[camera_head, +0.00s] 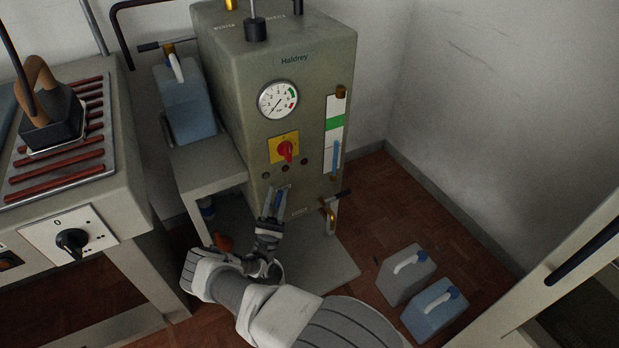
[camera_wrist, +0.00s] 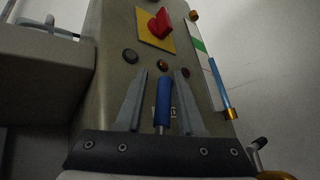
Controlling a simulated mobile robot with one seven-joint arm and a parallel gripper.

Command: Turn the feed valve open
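The grey boiler cabinet marked Haldrey (camera_head: 300,100) stands in the middle of the head view. A blue lever handle (camera_head: 280,204) with a metal stem is low on its front. The frames do not label it as the feed valve. In the wrist view the blue handle (camera_wrist: 164,104) points up the picture between my fingers. My gripper (camera_head: 274,192) is at this handle, its fingers apart on either side. In the wrist view my gripper (camera_wrist: 168,76) shows narrow gaps beside the handle; contact cannot be told. The stem's lower end is hidden behind my gripper.
A brass valve with a black lever (camera_head: 331,207) is right of my gripper. A red knob on a yellow plate (camera_head: 285,150) and a gauge (camera_head: 278,100) are above. Two jugs stand on the floor: grey (camera_head: 405,274) and blue (camera_head: 434,309). A side shelf (camera_head: 208,160) is left.

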